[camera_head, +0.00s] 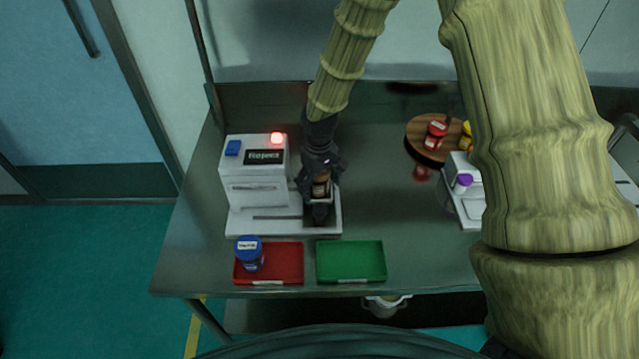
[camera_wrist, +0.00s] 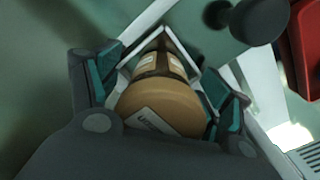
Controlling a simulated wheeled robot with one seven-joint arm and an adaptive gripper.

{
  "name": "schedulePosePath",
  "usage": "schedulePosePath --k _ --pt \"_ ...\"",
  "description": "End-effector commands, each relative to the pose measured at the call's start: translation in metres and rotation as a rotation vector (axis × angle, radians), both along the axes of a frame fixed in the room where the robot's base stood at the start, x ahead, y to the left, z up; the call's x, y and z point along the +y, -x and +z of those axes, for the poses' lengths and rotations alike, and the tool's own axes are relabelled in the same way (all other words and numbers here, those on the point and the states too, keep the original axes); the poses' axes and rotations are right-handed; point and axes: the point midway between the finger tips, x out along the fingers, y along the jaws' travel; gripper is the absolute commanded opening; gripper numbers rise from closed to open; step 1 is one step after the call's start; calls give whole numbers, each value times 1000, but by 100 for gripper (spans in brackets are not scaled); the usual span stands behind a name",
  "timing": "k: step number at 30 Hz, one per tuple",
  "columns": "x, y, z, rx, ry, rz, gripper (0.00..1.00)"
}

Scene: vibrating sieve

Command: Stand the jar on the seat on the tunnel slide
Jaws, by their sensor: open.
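A jar with a brown-orange lid (camera_wrist: 160,105) is between the fingers of my gripper in the wrist view; it also shows in the head view (camera_head: 321,186). My gripper (camera_head: 319,190) is open around it, reaching down from above. The jar is over the right end of the white machine's base plate (camera_head: 268,225). A dark block (camera_head: 320,213) shows just below it, perhaps the seat; whether the jar rests on it I cannot tell. The white machine (camera_head: 252,180) has a screen reading "Reject", a blue button and a lit red lamp.
A red tray (camera_head: 285,275) holds a blue jar (camera_head: 249,254); a green tray (camera_head: 350,261) beside it is empty. A wooden turntable (camera_head: 423,151) carries a red jar (camera_head: 436,134) and a yellow one. A purple-lidded jar (camera_head: 462,183) is at a white device on the right.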

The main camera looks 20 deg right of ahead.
Motion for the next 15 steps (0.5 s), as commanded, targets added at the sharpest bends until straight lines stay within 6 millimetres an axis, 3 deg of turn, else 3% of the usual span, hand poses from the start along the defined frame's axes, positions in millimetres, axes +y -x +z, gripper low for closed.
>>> schedulePosePath --k 5,15 --pt "0 -1 12 -3 -1 0 79" --pt "0 -1 59 -3 -1 1 79"
